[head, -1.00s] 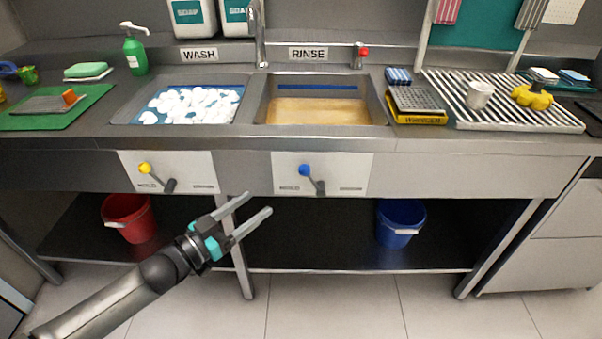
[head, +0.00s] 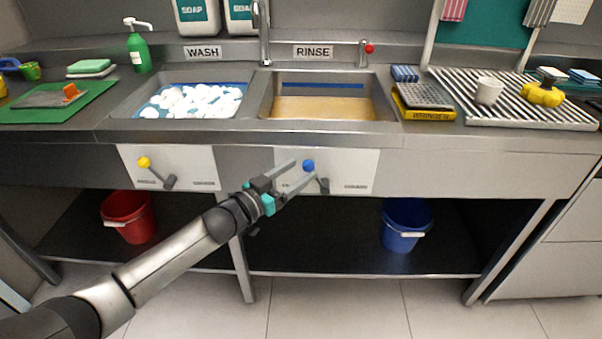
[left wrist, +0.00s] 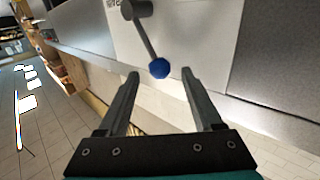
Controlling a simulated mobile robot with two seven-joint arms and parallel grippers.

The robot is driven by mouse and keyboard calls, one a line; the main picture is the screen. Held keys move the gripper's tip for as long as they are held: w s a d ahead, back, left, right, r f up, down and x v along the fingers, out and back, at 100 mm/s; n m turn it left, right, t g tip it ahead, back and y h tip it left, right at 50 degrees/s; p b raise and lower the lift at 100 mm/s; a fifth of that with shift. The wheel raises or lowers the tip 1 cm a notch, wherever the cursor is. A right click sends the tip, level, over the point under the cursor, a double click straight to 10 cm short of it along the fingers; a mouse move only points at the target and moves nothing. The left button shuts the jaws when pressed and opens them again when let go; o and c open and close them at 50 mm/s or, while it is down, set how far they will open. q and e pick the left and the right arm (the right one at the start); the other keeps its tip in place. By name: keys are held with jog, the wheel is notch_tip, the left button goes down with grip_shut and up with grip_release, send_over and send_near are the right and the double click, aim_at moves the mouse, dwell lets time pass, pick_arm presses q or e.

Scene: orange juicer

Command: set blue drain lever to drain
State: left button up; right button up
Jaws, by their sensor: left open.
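The blue drain lever (head: 308,166) is on a white panel (head: 352,170) on the front of the counter, under the rinse basin. Its blue knob is up and to the left of its dark pivot. In the left wrist view the blue knob (left wrist: 159,68) is just beyond and between the fingertips, with its grey rod leading to the pivot. My left gripper (head: 304,171) is open with its fingers pointing at the knob; it also shows in the left wrist view (left wrist: 160,75). I cannot tell whether a finger touches the knob. My right gripper is not in view.
A yellow-knobbed lever (head: 144,162) is on a similar panel under the wash basin. The rinse basin (head: 325,108) holds brownish water. A red bucket (head: 128,217) and a blue bucket (head: 405,225) stand on the lower shelf. The space in front of the counter is open.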

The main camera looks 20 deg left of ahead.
pick_arm(q)
jog(key=shift+x, duration=0.8)
jog(key=shift+c, duration=0.3)
grip_shut()
dwell(0.8)
